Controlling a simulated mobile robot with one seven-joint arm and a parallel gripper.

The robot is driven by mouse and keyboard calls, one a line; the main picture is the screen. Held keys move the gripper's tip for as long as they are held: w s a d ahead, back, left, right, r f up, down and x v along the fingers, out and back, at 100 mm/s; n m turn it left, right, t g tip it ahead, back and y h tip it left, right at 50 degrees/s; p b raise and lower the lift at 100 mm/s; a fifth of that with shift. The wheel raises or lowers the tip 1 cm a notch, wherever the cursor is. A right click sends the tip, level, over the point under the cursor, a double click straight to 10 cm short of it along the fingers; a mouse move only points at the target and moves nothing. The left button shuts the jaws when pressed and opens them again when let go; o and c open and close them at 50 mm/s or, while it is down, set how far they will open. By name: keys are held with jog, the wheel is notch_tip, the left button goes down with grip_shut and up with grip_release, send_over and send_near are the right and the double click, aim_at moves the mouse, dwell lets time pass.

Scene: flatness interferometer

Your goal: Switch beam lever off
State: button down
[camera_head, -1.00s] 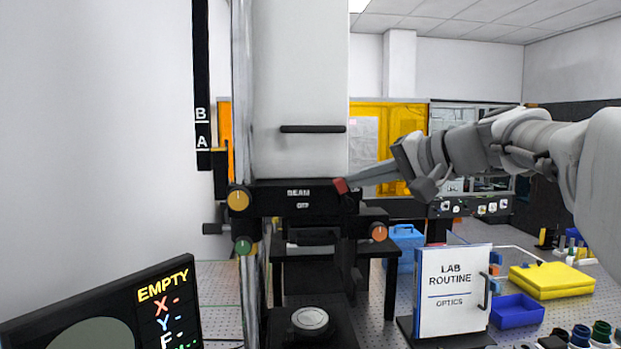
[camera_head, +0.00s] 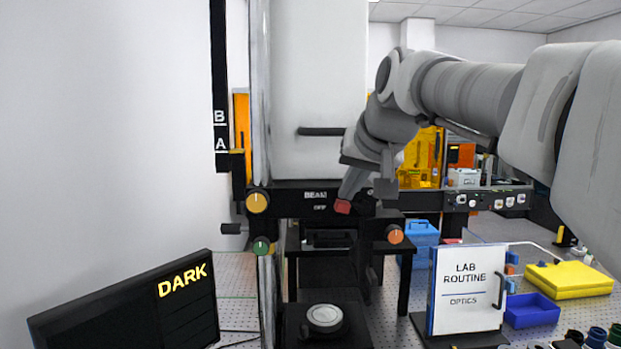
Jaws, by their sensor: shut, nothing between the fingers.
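The beam lever has a red tip (camera_head: 342,207) and sits at the right of the black panel (camera_head: 290,199) marked BEAM and OFF. The red tip is level with the OFF word, just right of it. My gripper (camera_head: 346,192) is shut, with its fingertips right at the lever's tip. Whether the fingers touch it I cannot tell. The lever's shaft is mostly hidden behind my gripper. The screen (camera_head: 130,310) at the lower left reads DARK.
A yellow knob (camera_head: 257,202), a green knob (camera_head: 261,245) and an orange knob (camera_head: 395,234) sit around the panel. A round stage (camera_head: 325,318) is below. A LAB ROUTINE binder (camera_head: 468,288), a blue bin (camera_head: 530,310) and a yellow case (camera_head: 568,279) stand right.

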jog(key=shift+d+f, duration=0.15)
jog(key=shift+d, duration=0.05)
jog(key=shift+d+f+b, duration=0.2)
jog(key=shift+d+b, duration=0.15)
jog(key=shift+d, duration=0.25)
jog(key=s+r+p, duration=0.3)
jog(key=s+r, duration=0.4)
jog(key=r, duration=0.4)
dwell(0.4)
jog(key=shift+s, duration=0.1)
